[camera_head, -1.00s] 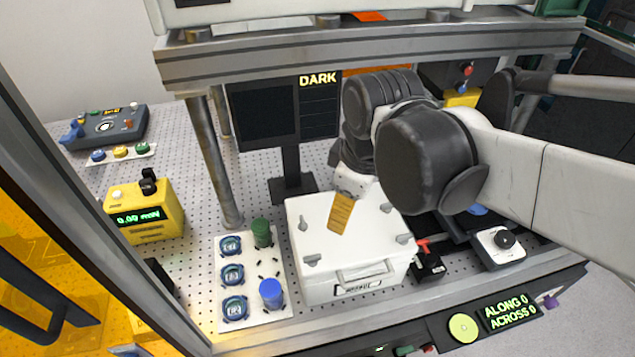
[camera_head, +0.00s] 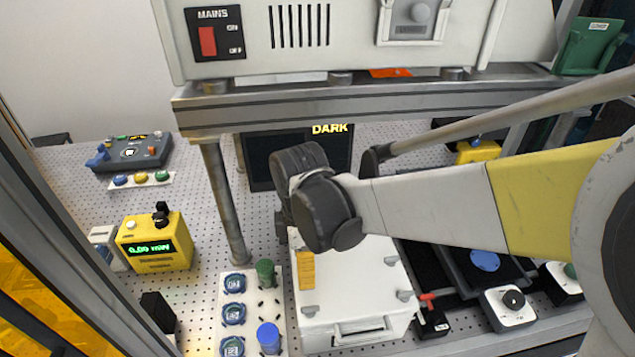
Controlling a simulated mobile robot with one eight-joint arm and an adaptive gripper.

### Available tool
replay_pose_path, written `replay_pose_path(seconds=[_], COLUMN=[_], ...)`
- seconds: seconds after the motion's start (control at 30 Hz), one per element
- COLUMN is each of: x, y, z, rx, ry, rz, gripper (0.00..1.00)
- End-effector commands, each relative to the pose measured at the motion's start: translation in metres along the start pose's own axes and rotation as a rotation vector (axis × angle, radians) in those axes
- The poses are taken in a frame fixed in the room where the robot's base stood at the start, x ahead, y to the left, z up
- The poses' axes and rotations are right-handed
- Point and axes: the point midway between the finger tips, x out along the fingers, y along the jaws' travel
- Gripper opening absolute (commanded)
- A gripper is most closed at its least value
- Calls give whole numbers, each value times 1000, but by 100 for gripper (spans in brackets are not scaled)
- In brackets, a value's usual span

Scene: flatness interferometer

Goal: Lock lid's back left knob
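The white lid (camera_head: 352,283) sits on a white box (camera_head: 345,339) below the middle of the view. The lid's grey front left knob (camera_head: 310,311) and front right knob (camera_head: 404,296) show. My gripper (camera_head: 306,272) points down over the left side of the lid, where the back left knob is hidden behind it. Only an orange finger pad of my gripper shows clearly; my dark wrist covers the rest. I cannot tell whether the gripper touches the knob or how far its fingers are apart.
A white plate (camera_head: 258,296) with blue-rimmed discs, a green cylinder (camera_head: 265,272) and a blue cylinder (camera_head: 268,338) stands left of the box. A metal post (camera_head: 226,205) rises behind it. A dark display (camera_head: 262,160) stands behind my arm. A red-handled device (camera_head: 431,318) is right of the box.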

Motion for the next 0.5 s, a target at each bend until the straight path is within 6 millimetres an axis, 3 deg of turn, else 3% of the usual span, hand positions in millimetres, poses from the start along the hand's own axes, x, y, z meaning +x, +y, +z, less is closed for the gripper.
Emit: replay_pose_path(seconds=[0.13,0.43,0.5], x=[12,13,13], y=[0,0,0], z=[0,0,0], rx=[1,1,1], ry=[0,0,0], rz=[0,0,0], gripper=[54,53,31])
